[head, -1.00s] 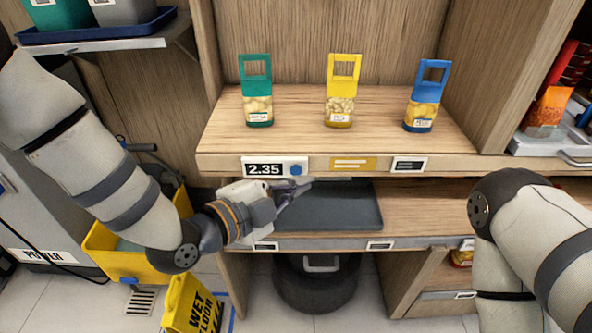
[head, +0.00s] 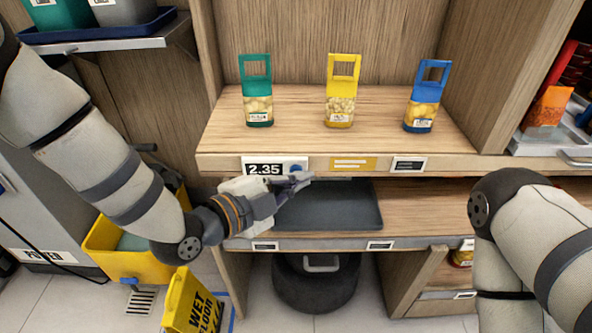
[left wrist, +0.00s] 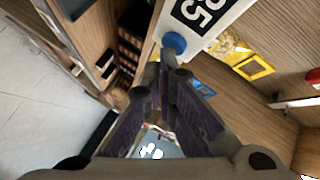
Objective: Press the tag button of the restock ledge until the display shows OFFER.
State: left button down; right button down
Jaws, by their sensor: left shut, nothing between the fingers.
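The tag display (head: 264,169) on the front edge of the upper ledge (head: 215,163) reads 2.35 in white on black. Its round blue button (head: 296,169) sits at the display's right end, partly covered by my left gripper in the head view. My left gripper (head: 306,179) is shut and empty, with its fingertips just below and in front of the button. In the left wrist view the fingertips (left wrist: 168,62) are just short of the blue button (left wrist: 174,43); I cannot tell whether they touch it. My right gripper is out of view; only my right arm shows.
Green (head: 257,108), yellow (head: 340,108) and blue (head: 423,110) packs stand on the upper ledge. A yellow label (head: 353,164) and a small tag (head: 408,165) lie further right along the edge. A dark mat (head: 345,208) lies on the shelf below. A wet floor sign (head: 190,300) stands lower left.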

pick_arm(q)
jog(key=shift+w, duration=0.3)
jog(key=shift+s+r, duration=0.1)
dwell(0.4)
jog(key=shift+s+p, duration=0.35)
jog(key=shift+s, duration=0.4)
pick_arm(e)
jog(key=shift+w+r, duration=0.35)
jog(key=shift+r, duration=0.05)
